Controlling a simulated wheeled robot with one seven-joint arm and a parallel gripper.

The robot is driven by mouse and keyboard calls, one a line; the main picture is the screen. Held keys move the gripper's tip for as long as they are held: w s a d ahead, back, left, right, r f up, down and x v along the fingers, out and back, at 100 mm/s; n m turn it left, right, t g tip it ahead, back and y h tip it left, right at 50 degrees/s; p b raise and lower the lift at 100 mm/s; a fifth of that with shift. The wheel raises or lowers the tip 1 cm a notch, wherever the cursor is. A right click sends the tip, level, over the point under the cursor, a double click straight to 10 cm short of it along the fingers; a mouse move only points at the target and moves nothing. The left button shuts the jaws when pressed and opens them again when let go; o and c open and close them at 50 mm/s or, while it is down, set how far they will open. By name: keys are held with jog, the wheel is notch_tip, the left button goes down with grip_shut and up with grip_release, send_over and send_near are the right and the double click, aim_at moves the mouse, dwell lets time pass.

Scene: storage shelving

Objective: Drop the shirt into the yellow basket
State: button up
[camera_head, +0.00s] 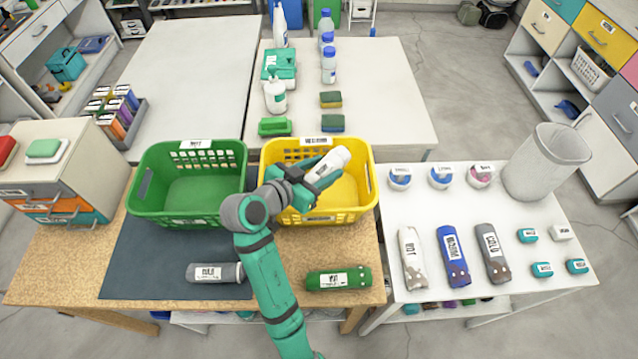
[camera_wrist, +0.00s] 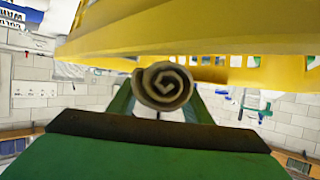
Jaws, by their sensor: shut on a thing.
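My gripper (camera_head: 316,180) is shut on a rolled pale shirt (camera_head: 331,161), which it holds tilted over the opening of the yellow basket (camera_head: 369,187). In the wrist view, the spiral end of the shirt (camera_wrist: 163,86) shows between the fingers, with the yellow basket (camera_wrist: 200,35) close to it. My gripper and the shirt hide part of the basket's inside; the part that shows looks empty. I cannot tell the exact height of the shirt over the rim.
A green basket (camera_head: 151,207) stands left of the yellow one. Bottles (camera_head: 328,65) stand behind.

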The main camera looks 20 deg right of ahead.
jog(key=o, duration=1.2)
jog(key=v, duration=1.1)
jog(key=shift+w+a+f, duration=0.1)
jog(key=shift+w, duration=0.1)
